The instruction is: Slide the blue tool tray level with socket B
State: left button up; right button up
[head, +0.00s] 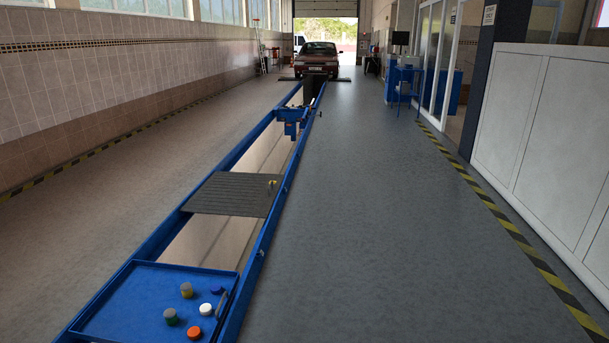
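The blue tool tray (130,299) sits between the blue rails of a long pit at the bottom left of the head view. A grey handle (222,303) stands at its right side. Several small round pieces lie in it, among them a grey and yellow one (187,290), a grey and green one (171,316), a white one (205,309) and an orange one (194,332). The tray's near edge is partly cut off by the frame. I cannot read any label for socket B. Neither gripper is in view.
A dark ribbed plate (232,195) spans the pit beyond the tray, with a small yellowish knob at its right edge. A blue jack unit (291,116) stands farther along the rails. A dark red car (317,60) is at the far end. The grey floor to the right is clear.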

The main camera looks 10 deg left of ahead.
aim_at(131, 308)
jog(key=i+l+u, duration=0.1)
jog(key=i, duration=1.75)
